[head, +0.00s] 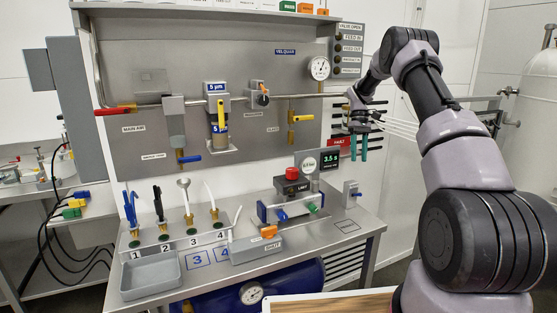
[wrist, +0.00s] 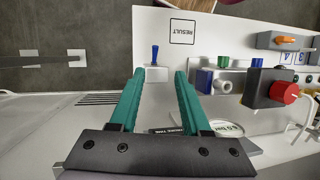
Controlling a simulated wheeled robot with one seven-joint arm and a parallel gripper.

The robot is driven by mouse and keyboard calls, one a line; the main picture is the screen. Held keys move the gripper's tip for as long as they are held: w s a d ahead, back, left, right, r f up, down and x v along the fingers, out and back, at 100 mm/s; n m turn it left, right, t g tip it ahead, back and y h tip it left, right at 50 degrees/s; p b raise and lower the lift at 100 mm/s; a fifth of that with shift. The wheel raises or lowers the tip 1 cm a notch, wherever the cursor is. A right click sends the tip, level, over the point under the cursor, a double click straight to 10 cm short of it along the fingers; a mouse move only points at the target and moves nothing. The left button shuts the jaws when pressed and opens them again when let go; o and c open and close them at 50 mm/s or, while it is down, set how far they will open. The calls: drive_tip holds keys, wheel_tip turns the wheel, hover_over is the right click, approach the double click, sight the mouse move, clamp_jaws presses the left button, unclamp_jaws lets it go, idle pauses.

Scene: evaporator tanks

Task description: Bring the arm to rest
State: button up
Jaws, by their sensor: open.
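My gripper (head: 359,157) hangs with its two teal fingers pointing down, in front of the right end of the wall panel (head: 260,130). It is above the right part of the workbench (head: 345,215). In the wrist view my gripper (wrist: 160,76) is open, with a clear gap and nothing held between its fingers. My arm reaches up on the right of the head view and bends over toward the panel. A small block with a blue toggle (wrist: 154,62) shows beyond the fingertips in the wrist view, apart from them.
Yellow valve handles (head: 291,125) and a round gauge (head: 318,68) are on the panel. Numbered hoses (head: 187,200) and a grey tray (head: 150,273) are at the bench's left.

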drive_tip(key=s+a+r+m+t, duration=0.2)
drive_tip(key=s+a+r+t, duration=0.15)
drive_tip(key=s+r, duration=0.7)
drive_tip(key=s+a+r+m+t, duration=0.15)
drive_tip(key=s+a+r, duration=0.4)
drive_tip(key=r, duration=0.85)
drive_tip(key=s+a+m+t, duration=0.1)
drive_tip(key=s+m+t, duration=0.1)
drive_tip(key=s, duration=1)
drive_tip(key=s+a+m+t+y, duration=0.1)
drive_tip(key=s+t, duration=0.3)
drive_tip(key=s, duration=0.7)
drive_tip(key=shift+s+a+r+m, duration=0.25)
drive_tip(key=shift+s+a+m, duration=0.1)
drive_tip(key=shift+a+m, duration=0.3)
